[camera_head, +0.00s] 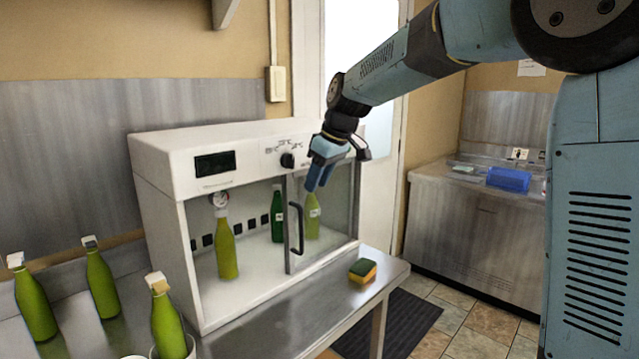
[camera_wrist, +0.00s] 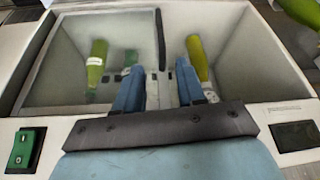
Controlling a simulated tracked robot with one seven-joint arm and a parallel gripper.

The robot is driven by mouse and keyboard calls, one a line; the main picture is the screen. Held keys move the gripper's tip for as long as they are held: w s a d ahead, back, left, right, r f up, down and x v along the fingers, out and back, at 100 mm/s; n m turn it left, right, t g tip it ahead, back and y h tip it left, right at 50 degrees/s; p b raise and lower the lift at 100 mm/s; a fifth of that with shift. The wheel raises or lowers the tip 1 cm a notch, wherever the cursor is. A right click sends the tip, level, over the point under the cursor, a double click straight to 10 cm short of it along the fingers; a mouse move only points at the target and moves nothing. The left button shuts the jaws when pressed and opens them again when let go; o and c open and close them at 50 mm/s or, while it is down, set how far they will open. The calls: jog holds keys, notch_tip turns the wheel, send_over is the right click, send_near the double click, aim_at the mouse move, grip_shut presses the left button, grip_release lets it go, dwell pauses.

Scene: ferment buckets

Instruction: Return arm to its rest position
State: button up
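My gripper (camera_head: 320,180) is at the front of the white cabinet (camera_head: 160,160), just above and right of the dark door handle (camera_head: 298,228). In the wrist view my gripper's two blue fingers (camera_wrist: 158,85) stand apart with nothing between them, so it is open and empty. The dark handle (camera_wrist: 160,40) shows beyond the fingertips, apart from them. My arm reaches out from the upper right of the head view. Inside the cabinet are a yellow-green bottle (camera_head: 227,250), a dark green bottle (camera_head: 277,215) and another light green bottle (camera_head: 313,215) behind the glass.
Several green bottles with pale tops, including one (camera_head: 102,283), stand at the left. A green and orange sponge (camera_head: 362,270) lies on the metal counter (camera_head: 270,330). A blue box (camera_head: 508,179) is on the right-hand unit. A dark mat (camera_head: 400,325) lies on the floor.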

jog(key=s+d+r+m+t+h, duration=0.2)
jog(key=s+d+m, duration=0.4)
jog(key=s+d, duration=0.9)
jog(key=s+d+f+m+h, duration=0.1)
jog(key=s+d+f+m, duration=0.2)
jog(key=s+d, duration=0.2)
jog(key=s+d+f+m+t+h, duration=0.1)
jog(key=s+d+f+m, duration=0.1)
jog(key=s+d, duration=0.4)
jog(key=shift+s+d+f+m, duration=0.25)
jog(key=shift+s+f+m, duration=0.25)
jog(key=shift+s, duration=1.8)
